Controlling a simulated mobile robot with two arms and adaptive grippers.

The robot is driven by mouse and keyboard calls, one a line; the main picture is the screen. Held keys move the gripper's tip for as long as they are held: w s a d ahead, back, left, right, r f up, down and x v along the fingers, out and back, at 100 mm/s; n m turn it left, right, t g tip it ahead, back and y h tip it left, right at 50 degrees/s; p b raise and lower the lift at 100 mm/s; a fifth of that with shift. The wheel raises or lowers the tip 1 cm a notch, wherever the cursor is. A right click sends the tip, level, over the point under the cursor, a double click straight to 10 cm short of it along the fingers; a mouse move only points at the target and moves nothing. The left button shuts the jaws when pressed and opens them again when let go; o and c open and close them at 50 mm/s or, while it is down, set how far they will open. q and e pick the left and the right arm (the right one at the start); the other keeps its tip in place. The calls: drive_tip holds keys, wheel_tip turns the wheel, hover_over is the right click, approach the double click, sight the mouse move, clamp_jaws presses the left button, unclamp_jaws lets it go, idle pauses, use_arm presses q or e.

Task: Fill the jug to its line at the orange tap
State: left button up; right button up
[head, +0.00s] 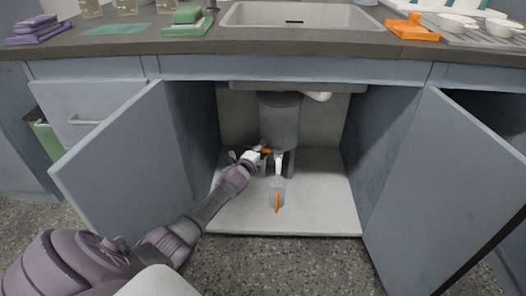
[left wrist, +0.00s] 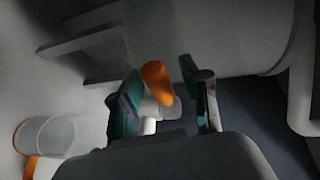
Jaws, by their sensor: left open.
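The orange tap (head: 266,151) sits low on the front of a grey tank inside the open under-sink cabinet, with a white spout (head: 278,166) below. My left gripper (head: 256,155) is at the tap. In the left wrist view, its open fingers stand on either side of the orange tap handle (left wrist: 156,82), with no clear contact. The translucent jug (head: 277,188) with its orange handle stands upright on the cabinet floor, at or just in front of the spout. It also shows in the left wrist view (left wrist: 48,135). Its line and water level cannot be made out.
The grey tank (head: 280,118) stands at the cabinet's back. The left door (head: 130,150) and right door (head: 440,180) are open. The white cabinet floor (head: 325,205) is clear around the jug. The countertop above holds a sink (head: 300,14) and coloured items.

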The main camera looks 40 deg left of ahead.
use_arm(q)
drive_tip(key=v, duration=0.7)
drive_tip(key=shift+s, duration=0.2)
idle(0.4)
